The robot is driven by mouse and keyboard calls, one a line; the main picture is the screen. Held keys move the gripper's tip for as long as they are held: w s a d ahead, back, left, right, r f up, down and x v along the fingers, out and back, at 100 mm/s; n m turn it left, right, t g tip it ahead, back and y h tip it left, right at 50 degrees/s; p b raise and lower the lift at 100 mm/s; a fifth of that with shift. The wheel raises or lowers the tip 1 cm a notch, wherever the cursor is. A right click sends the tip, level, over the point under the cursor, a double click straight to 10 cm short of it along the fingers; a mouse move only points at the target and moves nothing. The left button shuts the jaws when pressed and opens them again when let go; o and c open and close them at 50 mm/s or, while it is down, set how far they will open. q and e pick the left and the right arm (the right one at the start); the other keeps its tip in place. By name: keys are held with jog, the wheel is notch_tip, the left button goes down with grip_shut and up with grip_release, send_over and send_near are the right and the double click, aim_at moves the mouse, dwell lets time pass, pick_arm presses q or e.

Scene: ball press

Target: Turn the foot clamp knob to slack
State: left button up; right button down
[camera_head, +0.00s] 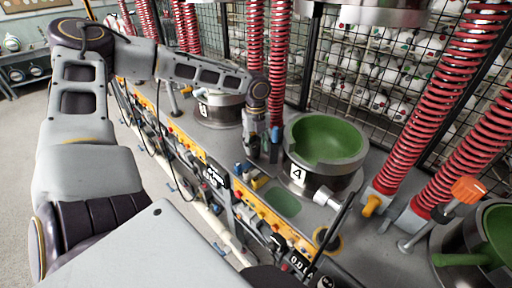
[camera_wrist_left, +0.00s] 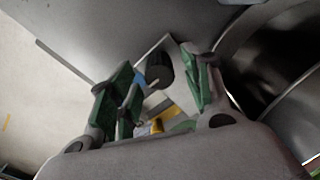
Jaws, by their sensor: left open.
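My left gripper (camera_head: 262,155) reaches down just left of the green-lined bowl marked 4 (camera_head: 299,175). In the left wrist view, my left gripper (camera_wrist_left: 160,85) is open, with its green finger pads apart. A dark, ribbed round knob (camera_wrist_left: 158,71) shows between and beyond the fingertips. It looks like the clamp knob, but I cannot be sure. I cannot tell whether either finger touches it. In the head view the arm and gripper hide that spot. My right gripper is not in view.
Red coil springs (camera_head: 440,95) stand at the right, and an orange knob (camera_head: 468,189) on a rod is near them. A yellow rail with buttons (camera_head: 262,212) runs along the bench front. A wire cage of balls (camera_head: 365,75) stands behind. Open floor (camera_head: 20,150) is at the left.

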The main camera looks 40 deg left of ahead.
pick_arm(q)
jog(key=shift+f, duration=0.7)
jog(key=shift+c, duration=0.2)
jog(key=c, duration=1)
